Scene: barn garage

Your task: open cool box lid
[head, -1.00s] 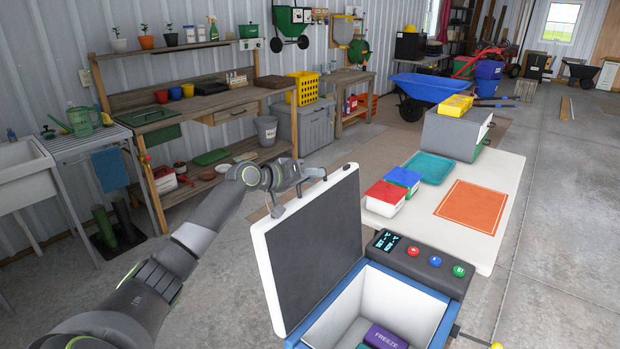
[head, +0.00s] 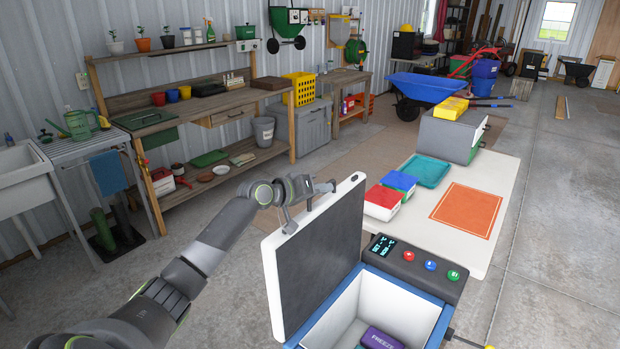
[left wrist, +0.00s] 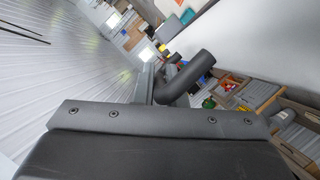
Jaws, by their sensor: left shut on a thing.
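The cool box (head: 440,325) has a blue rim and white inner walls, and it stands open at the bottom of the head view. Its lid (head: 325,250) stands raised along the left side, its dark inner face toward me. My left gripper (head: 318,190) is at the lid's outer upper edge, shut on the lid's handle. A dark handle bracket (head: 289,220) shows at that edge; the fingertips are partly hidden behind the lid. In the left wrist view a dark curved tube (left wrist: 188,80) lies just ahead. A purple pack (head: 382,338) lies inside the box. My right gripper is not visible.
A control panel (head: 410,268) with coloured buttons sits at the box's far end. Beyond it, a pale table (head: 478,245) holds red and blue tubs, a teal tray (head: 428,171) and an orange mat (head: 467,208). The floor left of the lid is clear.

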